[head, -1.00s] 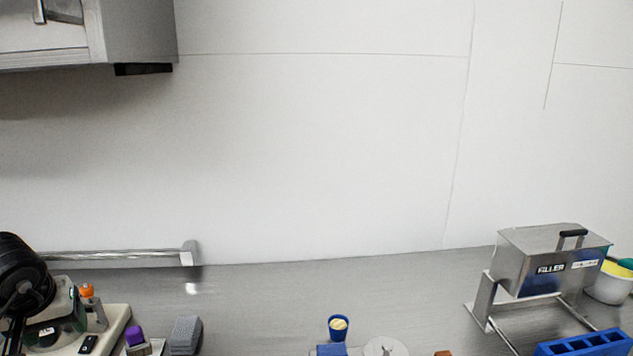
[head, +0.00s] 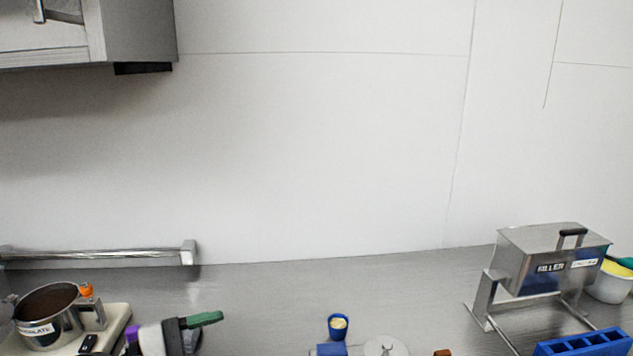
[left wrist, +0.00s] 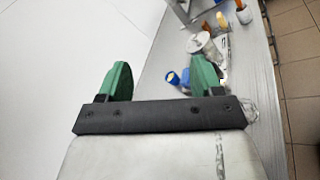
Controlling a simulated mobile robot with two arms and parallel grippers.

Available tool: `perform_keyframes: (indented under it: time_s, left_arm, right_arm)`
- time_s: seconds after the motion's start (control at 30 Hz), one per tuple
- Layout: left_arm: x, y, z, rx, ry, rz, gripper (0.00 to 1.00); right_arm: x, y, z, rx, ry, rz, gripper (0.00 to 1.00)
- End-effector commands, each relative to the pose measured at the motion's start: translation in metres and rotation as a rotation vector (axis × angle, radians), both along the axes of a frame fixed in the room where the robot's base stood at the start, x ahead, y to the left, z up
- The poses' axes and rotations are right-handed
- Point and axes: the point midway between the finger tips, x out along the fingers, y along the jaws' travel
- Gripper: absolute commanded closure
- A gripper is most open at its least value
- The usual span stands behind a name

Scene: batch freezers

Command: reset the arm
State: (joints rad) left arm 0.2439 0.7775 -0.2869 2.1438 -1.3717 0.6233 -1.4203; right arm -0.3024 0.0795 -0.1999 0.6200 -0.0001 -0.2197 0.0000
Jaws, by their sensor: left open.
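My left gripper (head: 205,319) shows at the lower left of the head view, above the steel counter, with a green finger pointing right. In the left wrist view its two green fingers (left wrist: 160,82) stand wide apart with nothing held between them. Beyond the fingers, a blue cup (left wrist: 172,78) with pale yellow contents stands on the counter; the same blue cup (head: 338,326) is near the bottom middle of the head view, well right of the gripper. My right gripper is in neither view.
A steel pot with dark contents (head: 48,318) sits on a pale base at left. The steel filler (head: 548,264) stands at right, by a blue slotted mold (head: 585,343) and a white bowl (head: 609,284). The counter (head: 270,290) is bare at mid-back. A wall cabinet (head: 135,30) hangs upper left.

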Motion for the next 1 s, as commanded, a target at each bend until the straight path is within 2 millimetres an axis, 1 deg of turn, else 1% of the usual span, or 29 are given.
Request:
perform_keyframes:
  time_s: [0.03, 0.07, 0.1, 0.13, 0.17, 0.2, 0.27, 0.3, 0.37, 0.4, 0.47, 0.5, 0.57, 0.6, 0.63, 0.67, 0.7, 0.8, 0.9, 1.0]
  left_arm:
    - [-0.004, -0.004, 0.009, -0.216, 0.11, 0.038, 0.34]
    - [-0.004, -0.004, 0.014, -0.345, 0.176, 0.064, 0.34]
    - [-0.003, 0.0, 0.02, -0.517, 0.272, 0.099, 0.34]
    - [-0.002, 0.005, 0.023, -0.645, 0.346, 0.125, 0.34]
    - [-0.001, 0.011, 0.024, -0.773, 0.42, 0.155, 0.34]
    - [0.001, 0.02, 0.022, -0.943, 0.522, 0.193, 0.34]
    - [0.003, 0.037, 0.013, -1.197, 0.676, 0.256, 0.34]
    - [0.004, 0.048, 0.003, -1.365, 0.778, 0.301, 0.34]
    - [0.002, 0.066, -0.018, -1.616, 0.928, 0.378, 0.34]
    - [-0.001, 0.076, -0.036, -1.783, 1.025, 0.436, 0.34]
    - [-0.011, 0.089, -0.066, -2.033, 1.159, 0.533, 0.34]
    - [-0.02, 0.095, -0.089, -2.195, 1.242, 0.605, 0.34]
    - [-0.038, 0.1, -0.121, -2.423, 1.344, 0.725, 0.34]
    - [-0.051, 0.101, -0.141, -2.559, 1.397, 0.804, 0.34]
    - [-0.061, 0.101, -0.153, -2.649, 1.427, 0.863, 0.34]
    - [-0.071, 0.1, -0.165, 2.586, -1.373, -0.872, 0.34]
    - [-0.085, 0.098, -0.179, 2.484, -1.294, -0.877, 0.34]
    - [-0.117, 0.09, -0.206, 2.269, -1.123, -0.893, 0.34]
    - [-0.148, 0.081, -0.224, 2.091, -0.976, -0.909, 0.34]
    - [-0.178, 0.07, -0.238, 1.931, -0.843, -0.929, 0.34]
  right_arm:
    - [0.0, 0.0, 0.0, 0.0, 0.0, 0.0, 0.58]
    - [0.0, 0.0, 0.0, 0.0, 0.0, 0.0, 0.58]
    - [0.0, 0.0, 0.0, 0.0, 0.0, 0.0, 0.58]
    - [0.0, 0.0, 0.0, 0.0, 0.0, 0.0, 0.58]
    - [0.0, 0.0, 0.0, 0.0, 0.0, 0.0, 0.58]
    - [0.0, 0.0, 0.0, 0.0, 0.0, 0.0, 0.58]
    - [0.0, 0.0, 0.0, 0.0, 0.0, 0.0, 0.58]
    - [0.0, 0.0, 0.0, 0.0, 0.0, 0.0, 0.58]
    - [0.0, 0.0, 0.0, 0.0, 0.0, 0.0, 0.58]
    - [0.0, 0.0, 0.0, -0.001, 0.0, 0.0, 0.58]
    - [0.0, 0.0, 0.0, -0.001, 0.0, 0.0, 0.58]
    - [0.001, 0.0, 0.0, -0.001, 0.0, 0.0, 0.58]
    - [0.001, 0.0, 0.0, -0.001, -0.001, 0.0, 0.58]
    - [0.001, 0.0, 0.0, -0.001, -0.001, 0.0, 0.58]
    - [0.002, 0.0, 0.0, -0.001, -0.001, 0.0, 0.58]
    - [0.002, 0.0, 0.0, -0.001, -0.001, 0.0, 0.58]
    - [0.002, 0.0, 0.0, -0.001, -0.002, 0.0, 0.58]
    - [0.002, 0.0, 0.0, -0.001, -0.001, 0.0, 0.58]
    - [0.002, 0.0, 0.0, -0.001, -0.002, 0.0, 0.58]
    - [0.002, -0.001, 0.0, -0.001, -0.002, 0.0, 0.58]
